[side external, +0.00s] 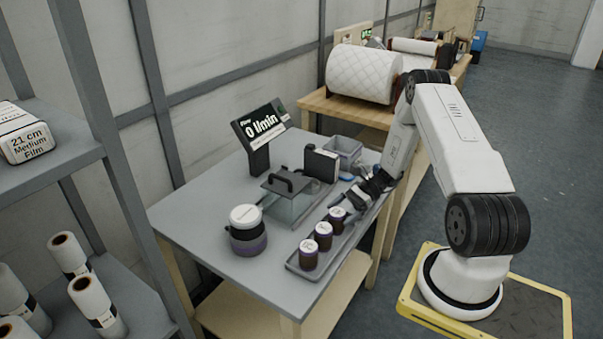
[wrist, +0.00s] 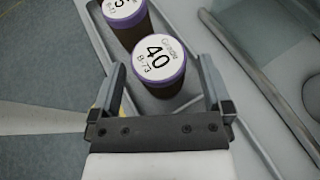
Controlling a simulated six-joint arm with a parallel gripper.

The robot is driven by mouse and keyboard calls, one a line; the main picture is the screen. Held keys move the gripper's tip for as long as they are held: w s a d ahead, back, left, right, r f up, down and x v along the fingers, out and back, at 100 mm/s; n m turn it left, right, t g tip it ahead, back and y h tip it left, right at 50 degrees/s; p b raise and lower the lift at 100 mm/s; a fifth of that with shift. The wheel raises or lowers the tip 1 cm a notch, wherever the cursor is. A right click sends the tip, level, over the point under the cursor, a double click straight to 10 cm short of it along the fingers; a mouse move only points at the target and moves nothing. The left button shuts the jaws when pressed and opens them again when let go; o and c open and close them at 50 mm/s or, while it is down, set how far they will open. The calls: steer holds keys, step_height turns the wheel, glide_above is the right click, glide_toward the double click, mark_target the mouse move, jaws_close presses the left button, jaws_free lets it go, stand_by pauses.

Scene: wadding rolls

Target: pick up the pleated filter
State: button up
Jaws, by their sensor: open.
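Several dark brown cylinders with white labelled tops and purple rims stand upright in a row in a grey tray (side external: 296,268). I cannot tell for sure whether these are the pleated filters; no pleats are clear. The nearest cylinder to my gripper (side external: 358,203) is the far one (side external: 337,218). In the wrist view a cylinder marked "40 B-73" (wrist: 158,62) shows between and just beyond the fingertips of my open, empty gripper (wrist: 160,72). Another cylinder (wrist: 124,17) shows behind it, cut off by the top edge.
A clear box with a dark handled lid (side external: 287,184) stands left of the row. A white-topped round stack (side external: 247,230), a display reading "0 l/min" (side external: 262,124), a black box (side external: 320,163) and a grey bin (side external: 343,149) share the table.

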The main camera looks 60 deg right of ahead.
mark_target(337, 212)
steer(key=shift+x, duration=1.1)
steer(key=shift+c, duration=0.2)
steer(key=c, duration=1.2)
steer(key=shift+r, duration=0.15)
steer(key=shift+r, duration=4.85)
